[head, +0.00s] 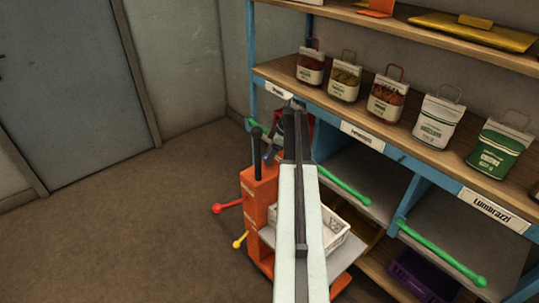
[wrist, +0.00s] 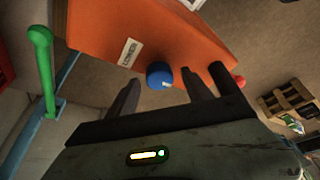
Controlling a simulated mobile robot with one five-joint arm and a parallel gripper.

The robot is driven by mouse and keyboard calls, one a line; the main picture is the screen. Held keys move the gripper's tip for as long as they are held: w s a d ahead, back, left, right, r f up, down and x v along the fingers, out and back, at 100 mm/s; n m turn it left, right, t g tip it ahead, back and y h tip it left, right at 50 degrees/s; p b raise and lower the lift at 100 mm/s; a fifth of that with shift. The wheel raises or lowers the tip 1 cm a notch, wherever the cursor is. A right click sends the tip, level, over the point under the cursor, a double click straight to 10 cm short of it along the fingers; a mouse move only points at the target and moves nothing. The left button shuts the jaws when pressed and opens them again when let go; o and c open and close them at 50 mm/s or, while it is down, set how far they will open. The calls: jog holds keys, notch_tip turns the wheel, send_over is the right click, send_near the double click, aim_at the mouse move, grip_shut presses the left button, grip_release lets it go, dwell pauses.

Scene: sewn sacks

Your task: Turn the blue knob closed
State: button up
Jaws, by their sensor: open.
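The blue knob (wrist: 159,74) sticks out from an orange box-shaped body (wrist: 110,22) in the wrist view, beside a small white label (wrist: 130,51). It has a small pale mark on its edge. My gripper (wrist: 168,85) is open, with dark fingers to the left and right of the knob in the picture. I cannot tell whether the fingertips reach around it, and no contact shows. In the head view my gripper (head: 295,112) is at the far end of my arm, near the orange stand (head: 261,190). The blue knob is hidden there.
A red-ended lever (head: 219,208) and a yellow-ended lever (head: 239,241) stick out of the orange stand. A shelf (head: 420,150) with several sacks stands behind and right. A green bar (head: 440,254) juts from it. A white crate (head: 335,235) sits low beside my arm. The floor at left is clear.

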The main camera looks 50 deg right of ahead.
jog(key=p+v, duration=0.6)
jog(key=v, duration=0.1)
jog(key=shift+r, duration=0.15)
jog(key=shift+s, duration=0.1)
